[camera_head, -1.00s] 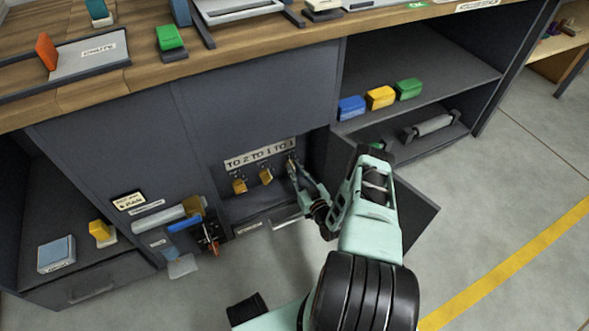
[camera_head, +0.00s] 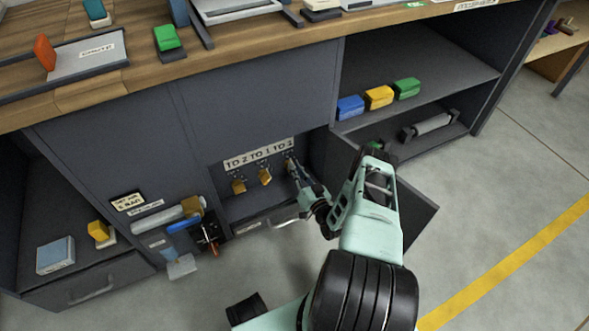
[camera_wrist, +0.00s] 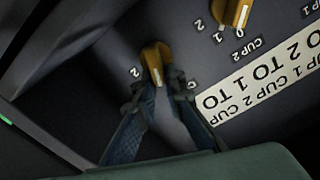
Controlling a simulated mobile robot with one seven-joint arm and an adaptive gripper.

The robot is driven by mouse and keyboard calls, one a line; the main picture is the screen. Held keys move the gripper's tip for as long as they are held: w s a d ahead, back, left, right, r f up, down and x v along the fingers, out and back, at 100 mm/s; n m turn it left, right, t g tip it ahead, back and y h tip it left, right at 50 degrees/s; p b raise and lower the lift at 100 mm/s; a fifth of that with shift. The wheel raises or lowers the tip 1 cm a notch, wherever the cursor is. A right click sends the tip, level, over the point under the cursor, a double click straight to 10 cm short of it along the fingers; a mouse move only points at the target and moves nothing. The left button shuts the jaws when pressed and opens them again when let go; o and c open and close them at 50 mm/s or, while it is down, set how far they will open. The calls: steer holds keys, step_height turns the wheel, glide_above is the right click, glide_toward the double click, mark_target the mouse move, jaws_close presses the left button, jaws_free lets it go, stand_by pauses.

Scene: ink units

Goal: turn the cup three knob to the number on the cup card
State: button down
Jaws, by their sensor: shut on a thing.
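The cup three knob (camera_wrist: 152,60) is yellow-orange and sits between my fingertips in the wrist view. My gripper (camera_wrist: 164,88) is shut on it; in the head view my gripper (camera_head: 292,168) is at the rightmost of three knobs and hides most of that one. The cup card (camera_head: 260,153) is a pale strip above the knobs. In the wrist view the card (camera_wrist: 262,77) is cut by my finger.
Two more yellow knobs, the middle (camera_head: 265,176) and the left (camera_head: 239,187), are on the same dark panel. An open cabinet door (camera_head: 418,208) stands right of my arm. Blue, yellow and green blocks (camera_head: 379,97) lie on the right shelf. Floor in front is mostly clear.

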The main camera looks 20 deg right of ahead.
steer(key=shift+w+d+f+m, duration=0.1)
steer(key=shift+d+m, duration=0.05)
steer(key=shift+m, duration=0.95)
steer(key=shift+d+f+m, duration=0.1)
steer(key=shift+d+m, duration=0.05)
steer(key=shift+m, duration=0.95)
steer(key=c, duration=2)
jaws_free()
steer(key=s, duration=0.7)
steer(key=shift+s+d, duration=0.15)
steer(key=shift+s, duration=0.15)
